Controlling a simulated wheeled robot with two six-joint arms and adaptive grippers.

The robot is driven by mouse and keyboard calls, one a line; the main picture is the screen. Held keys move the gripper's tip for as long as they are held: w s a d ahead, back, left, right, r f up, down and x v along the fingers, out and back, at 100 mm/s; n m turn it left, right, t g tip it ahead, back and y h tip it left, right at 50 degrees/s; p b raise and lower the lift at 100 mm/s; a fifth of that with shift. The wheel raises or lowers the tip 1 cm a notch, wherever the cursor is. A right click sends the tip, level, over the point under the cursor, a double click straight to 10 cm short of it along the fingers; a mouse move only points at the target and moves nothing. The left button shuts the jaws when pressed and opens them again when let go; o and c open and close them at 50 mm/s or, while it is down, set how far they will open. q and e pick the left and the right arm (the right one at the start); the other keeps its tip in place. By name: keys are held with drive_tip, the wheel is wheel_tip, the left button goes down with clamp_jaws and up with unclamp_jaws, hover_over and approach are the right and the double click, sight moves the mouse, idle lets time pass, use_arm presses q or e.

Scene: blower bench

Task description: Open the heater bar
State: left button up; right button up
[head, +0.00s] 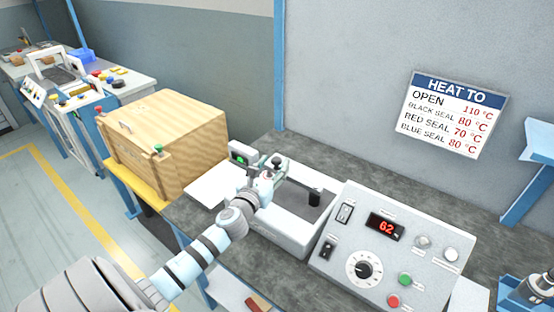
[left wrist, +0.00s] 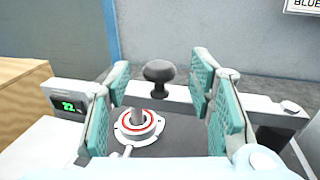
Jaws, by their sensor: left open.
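The heater bar is a pale bar over the white sealer bed; in the left wrist view the bar (left wrist: 183,96) runs across, lying about level. Its round black knob (left wrist: 158,72) stands upright on it and shows in the head view (head: 277,161). My left gripper (head: 268,174) is over the bar's left part in the head view. In the left wrist view its teal-padded fingers (left wrist: 163,98) are spread, with the knob seen between and beyond them. I cannot see them touching it. My right gripper is not in view.
A control box (head: 372,249) showing 62 stands right of the sealer. A small green display (left wrist: 69,107) reads 22. A wooden crate (head: 165,140) is at the left. A wall sign (head: 455,112) gives 110 °C for OPEN. Grey bench shows behind the box.

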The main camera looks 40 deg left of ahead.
use_arm(q)
drive_tip(key=x, duration=0.2)
drive_tip(key=shift+w, duration=0.35)
drive_tip(key=shift+s+a, duration=0.1)
drive_tip(key=shift+c, duration=0.4)
clamp_jaws()
